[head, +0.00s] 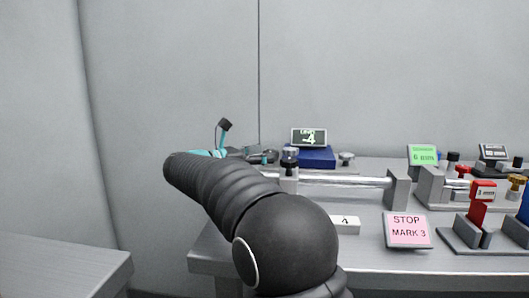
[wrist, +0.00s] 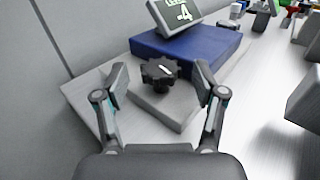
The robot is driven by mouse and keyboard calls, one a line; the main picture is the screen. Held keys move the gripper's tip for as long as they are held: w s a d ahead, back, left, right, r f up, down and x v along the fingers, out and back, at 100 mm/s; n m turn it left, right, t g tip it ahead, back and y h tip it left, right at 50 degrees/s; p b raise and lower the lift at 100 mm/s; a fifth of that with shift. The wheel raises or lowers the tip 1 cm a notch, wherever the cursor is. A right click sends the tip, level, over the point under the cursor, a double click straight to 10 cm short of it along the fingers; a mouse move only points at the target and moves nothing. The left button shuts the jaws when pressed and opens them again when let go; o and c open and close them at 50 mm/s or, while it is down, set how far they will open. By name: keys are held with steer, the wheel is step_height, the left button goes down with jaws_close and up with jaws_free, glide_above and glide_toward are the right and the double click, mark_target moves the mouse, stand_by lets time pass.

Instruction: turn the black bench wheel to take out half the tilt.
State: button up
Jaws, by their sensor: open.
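The black bench wheel (wrist: 160,72) is a lobed knob with a light mark on top. It sits on a grey block in the wrist view. My gripper (wrist: 161,82) is open, with one finger on each side of the wheel and a gap to each. Whether a fingertip touches it I cannot tell. Behind the wheel is a blue block (wrist: 188,50) with a level display (wrist: 177,12) reading -4. In the head view the display (head: 309,137) and the blue block (head: 312,157) show beyond my arm. My gripper (head: 262,157) is partly hidden there, and I cannot make out the wheel.
A metal rail (head: 345,180) runs along the bench to a grey block. A "STOP MARK 3" sign (head: 407,230), a card reading 4 (head: 345,224) and a green "6 mm" display (head: 423,155) stand nearby. Red and grey fixtures (head: 477,220) crowd the right side.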

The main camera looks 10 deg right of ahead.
steer(key=shift+w+d, duration=0.15)
steer(key=shift+d, duration=0.2)
steer(key=c, duration=1.1)
steer(key=b, duration=0.2)
steer(key=shift+f+n+t+b, duration=0.25)
steer(key=shift+n+t+b, duration=0.05)
steer(key=shift+t+b, duration=0.1)
steer(key=shift+c, duration=0.2)
steer(key=shift+d+r+n+t+y+b, duration=0.1)
steer(key=shift+n+t+y+b, duration=0.25)
steer(key=shift+b, duration=0.25)
steer(key=shift+r, duration=0.2)
steer(key=o, duration=1.1)
steer(key=shift+o, duration=0.2)
